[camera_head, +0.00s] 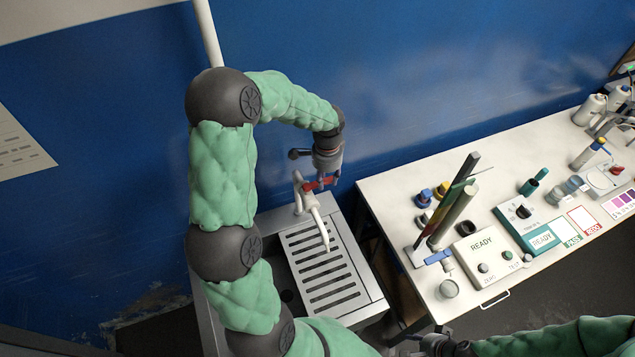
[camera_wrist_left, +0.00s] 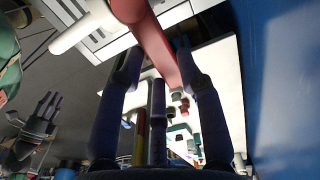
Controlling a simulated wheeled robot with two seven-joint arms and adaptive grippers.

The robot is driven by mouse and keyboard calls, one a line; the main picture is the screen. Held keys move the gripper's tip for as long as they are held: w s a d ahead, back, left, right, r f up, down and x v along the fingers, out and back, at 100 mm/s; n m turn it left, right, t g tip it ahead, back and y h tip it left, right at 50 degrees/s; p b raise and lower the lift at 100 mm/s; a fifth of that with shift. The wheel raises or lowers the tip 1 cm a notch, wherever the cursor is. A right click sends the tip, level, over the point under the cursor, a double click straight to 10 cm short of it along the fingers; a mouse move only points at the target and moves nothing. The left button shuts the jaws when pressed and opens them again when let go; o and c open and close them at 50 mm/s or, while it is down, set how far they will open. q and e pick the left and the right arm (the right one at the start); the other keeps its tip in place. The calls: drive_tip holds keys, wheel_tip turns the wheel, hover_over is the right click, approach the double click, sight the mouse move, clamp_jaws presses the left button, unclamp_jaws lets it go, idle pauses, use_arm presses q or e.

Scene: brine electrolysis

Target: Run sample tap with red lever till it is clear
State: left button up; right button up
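The white sample tap (camera_head: 313,208) stands over a slotted steel drain tray (camera_head: 350,303), its spout pointing down toward the grate. I can make out no stream at the spout. The red lever (camera_head: 312,185) is at the top of the tap; it crosses the left wrist view (camera_wrist_left: 152,40) large and close. My left gripper (camera_head: 322,178) is at the lever. In the wrist view its fingers (camera_wrist_left: 160,62) are apart, with the lever between them and a gap on one side. My right gripper (camera_head: 432,345) is low in the head view, away from the tap; its fingers look apart in the wrist view (camera_wrist_left: 46,106).
A white table (camera_head: 385,190) to the right holds a meter marked READY (camera_head: 482,243), a second teal READY panel (camera_head: 543,238), a tube stand (camera_head: 415,258), bottles and cups. A blue wall (camera_head: 420,60) stands close behind the tap.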

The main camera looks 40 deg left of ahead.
use_arm(q)
drive_tip(key=c, duration=0.3)
drive_tip(key=shift+c, duration=0.2)
drive_tip(key=shift+s+d+m+p, duration=0.35)
drive_tip(key=shift+d+m+p, duration=0.05)
drive_tip(key=shift+m, duration=0.6)
drive_tip(key=shift+s+d+m, duration=0.25)
drive_tip(key=shift+m, duration=0.55)
drive_tip(key=shift+s+d+m+p, duration=0.25)
drive_tip(key=shift+s+m+p, duration=0.2)
drive_tip(key=shift+m, duration=0.4)
drive_tip(key=shift+s+d+m+p, duration=0.25)
drive_tip(key=shift+s+m+p, duration=0.15)
drive_tip(key=shift+m, duration=0.45)
